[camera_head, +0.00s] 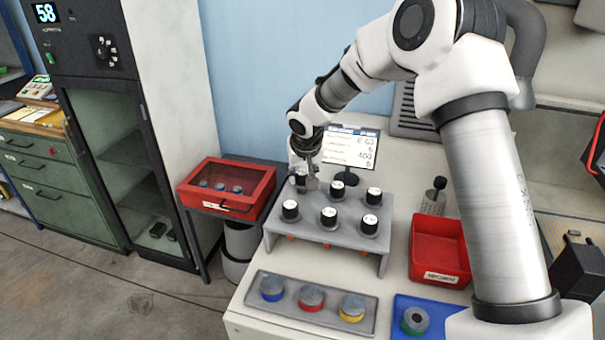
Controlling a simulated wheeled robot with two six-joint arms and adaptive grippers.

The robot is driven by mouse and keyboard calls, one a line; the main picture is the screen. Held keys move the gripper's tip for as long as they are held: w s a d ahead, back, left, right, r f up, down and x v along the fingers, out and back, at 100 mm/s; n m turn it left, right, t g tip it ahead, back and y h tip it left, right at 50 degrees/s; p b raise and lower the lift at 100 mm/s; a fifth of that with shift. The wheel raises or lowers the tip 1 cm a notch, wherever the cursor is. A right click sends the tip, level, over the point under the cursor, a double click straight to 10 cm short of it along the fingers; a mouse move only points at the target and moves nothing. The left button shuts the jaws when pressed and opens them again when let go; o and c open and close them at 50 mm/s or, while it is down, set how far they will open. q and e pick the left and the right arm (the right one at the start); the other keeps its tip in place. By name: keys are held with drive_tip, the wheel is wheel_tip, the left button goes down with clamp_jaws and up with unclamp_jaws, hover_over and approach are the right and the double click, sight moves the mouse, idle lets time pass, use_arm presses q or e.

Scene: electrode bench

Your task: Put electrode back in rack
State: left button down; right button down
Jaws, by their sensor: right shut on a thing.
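The grey electrode rack (320,237) stands on the white bench and bears several electrodes with black caps and white tops, in a front and a back row. My right gripper (309,180) reaches down to the back-left corner of the rack. It is shut on an electrode (299,174) there, whose cap shows beside the fingers. The lower part of this electrode is hidden, so I cannot tell how deep it sits in the rack. My left gripper is not in view.
A tray (260,310) with blue, red and yellow-banded pucks lies in front of the rack. A red bin (439,250) and a blue mat (398,328) are to the right. A small display (352,150) stands behind. A red lidded box (228,188) is at left.

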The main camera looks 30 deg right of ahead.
drive_tip(key=shift+f, duration=0.35)
drive_tip(key=shift+f+b, duration=0.75)
drive_tip(key=shift+b, duration=0.2)
drive_tip(key=shift+c, duration=0.5)
unclamp_jaws()
drive_tip(key=shift+r+p, duration=2.15)
drive_tip(key=shift+r, duration=0.95)
